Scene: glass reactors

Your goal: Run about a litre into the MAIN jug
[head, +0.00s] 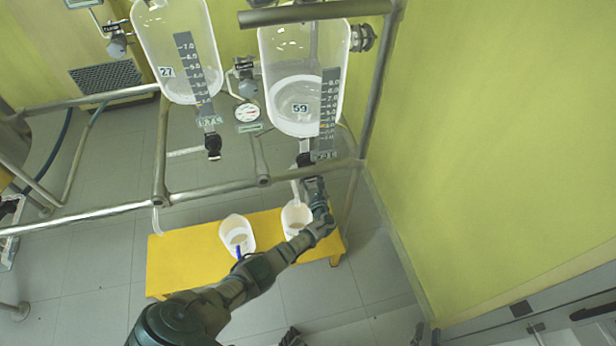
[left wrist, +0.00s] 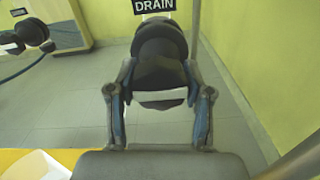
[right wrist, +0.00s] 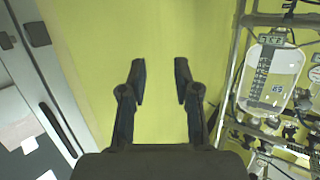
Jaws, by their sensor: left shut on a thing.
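The glass vessel 59 (head: 285,60) hangs at the right of the frame, with pale liquid in its lower part. My left gripper (head: 314,186) is at the black drain valve (head: 305,160) below it. In the left wrist view its fingers (left wrist: 158,95) are shut around the dark valve handle (left wrist: 160,72), under a DRAIN sign (left wrist: 154,5). One white jug (head: 297,206) stands below this outlet, partly hidden by my arm; a second white jug (head: 237,226) stands left of it. No MAIN label is readable. My right gripper (right wrist: 160,75) is open and empty, facing the yellow wall.
The jugs stand on a yellow bench (head: 180,262). Vessel 27 (head: 172,30) hangs left of vessel 59, with its own drain valve (head: 213,147). Metal rails (head: 95,216) cross in front.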

